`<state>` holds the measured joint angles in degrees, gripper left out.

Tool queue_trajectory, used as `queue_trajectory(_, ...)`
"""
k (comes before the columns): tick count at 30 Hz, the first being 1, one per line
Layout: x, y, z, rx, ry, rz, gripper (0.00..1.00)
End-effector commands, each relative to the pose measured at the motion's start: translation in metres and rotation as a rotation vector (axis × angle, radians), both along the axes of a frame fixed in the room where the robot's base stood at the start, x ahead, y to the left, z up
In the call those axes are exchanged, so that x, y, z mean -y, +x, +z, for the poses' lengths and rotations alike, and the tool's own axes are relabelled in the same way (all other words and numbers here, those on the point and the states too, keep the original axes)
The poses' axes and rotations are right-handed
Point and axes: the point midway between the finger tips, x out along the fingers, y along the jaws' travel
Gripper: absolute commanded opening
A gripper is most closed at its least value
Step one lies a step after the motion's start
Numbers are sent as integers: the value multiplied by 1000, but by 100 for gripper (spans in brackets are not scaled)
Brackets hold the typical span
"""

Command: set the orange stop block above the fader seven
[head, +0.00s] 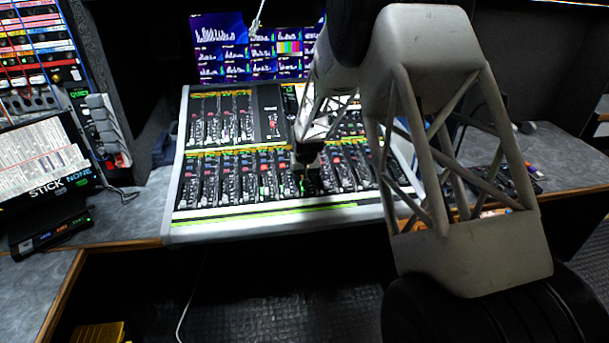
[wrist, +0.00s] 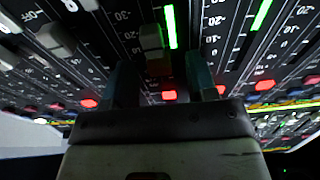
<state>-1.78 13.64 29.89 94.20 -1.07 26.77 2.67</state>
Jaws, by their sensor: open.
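My gripper (head: 306,180) is low over the lower fader bank of the mixing console (head: 270,207), around the middle. In the wrist view my gripper (wrist: 160,75) has its two dark teal fingers apart, pointing into a fader strip. A small, shadowed reddish-brown piece (wrist: 158,67) shows between the fingers, just below a grey fader cap (wrist: 151,38). It may be the orange stop block, but it is too dark to be sure, and I cannot tell whether a finger touches it. I cannot read which fader is number seven.
Neighbouring fader caps (wrist: 55,39) stand close on the left in the wrist view. Monitors (head: 255,45) stand behind the console. A patch bay (head: 40,50) is at the far left, and small coloured items (head: 492,212) lie on the desk at right.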

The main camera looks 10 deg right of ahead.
Motion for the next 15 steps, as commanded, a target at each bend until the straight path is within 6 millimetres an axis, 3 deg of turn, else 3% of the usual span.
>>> queue_trajectory(8,0,-5,17,1,0,0,52)
queue_trajectory(15,0,-12,46,1,0,0,52)
